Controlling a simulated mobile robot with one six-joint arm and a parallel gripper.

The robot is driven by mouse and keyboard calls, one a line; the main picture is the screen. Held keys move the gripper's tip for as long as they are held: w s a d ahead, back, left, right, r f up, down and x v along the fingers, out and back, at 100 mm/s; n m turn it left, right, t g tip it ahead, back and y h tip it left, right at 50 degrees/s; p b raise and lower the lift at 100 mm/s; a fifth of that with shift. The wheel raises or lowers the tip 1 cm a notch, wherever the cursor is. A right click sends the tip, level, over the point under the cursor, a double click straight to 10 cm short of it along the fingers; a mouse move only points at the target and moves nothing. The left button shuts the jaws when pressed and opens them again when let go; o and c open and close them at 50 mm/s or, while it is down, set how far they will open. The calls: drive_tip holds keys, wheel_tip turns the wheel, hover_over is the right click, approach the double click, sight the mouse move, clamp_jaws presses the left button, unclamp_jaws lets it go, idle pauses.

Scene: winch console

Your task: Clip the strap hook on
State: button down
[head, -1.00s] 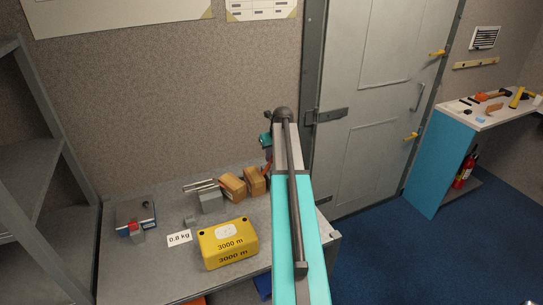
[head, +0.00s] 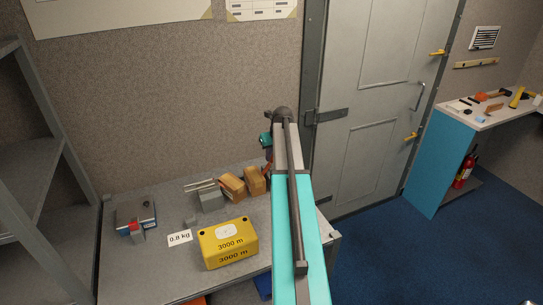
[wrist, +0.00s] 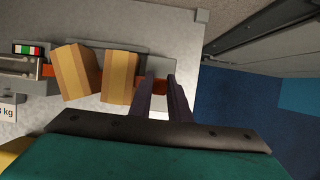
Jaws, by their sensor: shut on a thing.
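My gripper (wrist: 163,84) points down at the far right part of the grey bench (head: 180,270). Its two dark fingers are shut on an orange-red piece at the right end of the orange strap (wrist: 46,70), which I take to be the strap hook; its shape is mostly hidden by the fingers. The strap runs left past two wooden blocks, a left one (wrist: 74,74) and a right one (wrist: 118,78). A grey plate (wrist: 160,66) lies just beyond the fingertips; I cannot tell whether the hook touches it. In the head view my arm hides the fingers and hook.
A yellow case marked 3000 m (head: 228,243) stands in front of the blocks. A 0.8 kg card (head: 179,238) and a grey-blue box (head: 136,213) lie to the left. Shelving (head: 30,150) stands left, a closed grey door (head: 375,110) right of my arm.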

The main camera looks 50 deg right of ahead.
drive_tip(key=shift+f+b, duration=0.5)
drive_tip(key=shift+f, duration=0.8)
idle(1.2)
drive_tip(key=c, duration=1.6)
unclamp_jaws()
drive_tip(key=shift+r, duration=0.1)
drive_tip(key=shift+b+v, duration=2.2)
drive_tip(key=shift+v, duration=4.6)
drive_tip(key=shift+s, duration=0.15)
